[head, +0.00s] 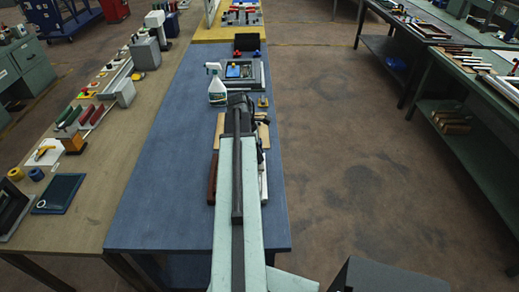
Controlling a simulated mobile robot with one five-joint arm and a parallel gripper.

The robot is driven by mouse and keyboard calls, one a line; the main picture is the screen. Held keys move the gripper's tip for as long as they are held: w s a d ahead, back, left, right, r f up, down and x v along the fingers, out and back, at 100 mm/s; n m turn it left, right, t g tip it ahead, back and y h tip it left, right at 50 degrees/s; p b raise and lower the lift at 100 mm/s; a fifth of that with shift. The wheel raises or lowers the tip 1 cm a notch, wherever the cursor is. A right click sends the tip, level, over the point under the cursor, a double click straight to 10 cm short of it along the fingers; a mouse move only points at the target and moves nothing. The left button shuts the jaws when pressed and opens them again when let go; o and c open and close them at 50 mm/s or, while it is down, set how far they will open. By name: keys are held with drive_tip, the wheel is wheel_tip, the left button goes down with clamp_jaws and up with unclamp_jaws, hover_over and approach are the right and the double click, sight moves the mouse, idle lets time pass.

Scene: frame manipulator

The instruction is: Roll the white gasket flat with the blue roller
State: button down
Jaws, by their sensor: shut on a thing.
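My gripper (240,101) is at the far end of my pale green arm, over the blue-topped bench, seen from behind. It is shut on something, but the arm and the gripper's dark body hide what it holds. A light wooden board (263,135) lies under and around the gripper and is mostly covered by my arm. A thin white strip (264,182) shows to the right of my arm, but I cannot tell whether it is part of the white gasket. I cannot make out the blue roller.
A red-brown bar (212,178) lies left of my arm. The blue bench top (160,190) is clear on the left. Small yellow pieces (263,102) stand right.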

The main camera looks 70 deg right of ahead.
drive_tip(key=shift+a, duration=0.1)
drive_tip(key=shift+s+a+r, duration=0.1)
drive_tip(key=shift+s+a, duration=0.2)
drive_tip(key=shift+a, duration=0.4)
drive_tip(key=shift+s+a, duration=0.25)
drive_tip(key=shift+a, duration=0.45)
drive_tip(key=shift+s+a, duration=0.3)
drive_tip(key=shift+a, duration=0.5)
drive_tip(key=shift+s+a, duration=0.3)
drive_tip(key=shift+a, duration=0.7)
